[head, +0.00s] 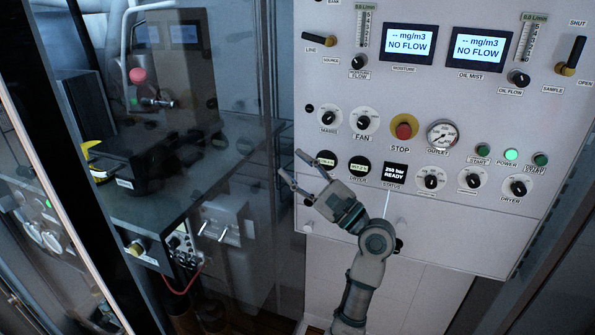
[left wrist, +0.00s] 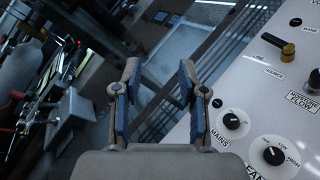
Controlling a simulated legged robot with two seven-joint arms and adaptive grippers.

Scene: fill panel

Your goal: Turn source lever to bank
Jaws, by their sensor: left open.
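The source lever (head: 318,40) is at the upper left of the white panel, with a black handle on a brass pivot. Its handle points left toward the LINE label, and BANK is marked above it. In the left wrist view the lever (left wrist: 274,42) shows at the upper right, outside the jaws. My left gripper (head: 291,165) is open and empty, in front of the lower left of the panel, well below the lever. Its two spread fingers (left wrist: 158,78) with blue pads show in the left wrist view. My right gripper is not in view.
The MAINS knob (head: 329,119), FAN knob (head: 364,121) and red stop button (head: 403,130) lie between gripper height and the lever. The moisture flow knob (head: 358,62) is right of the lever. A glass-fronted cabinet (head: 230,150) stands left of the panel.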

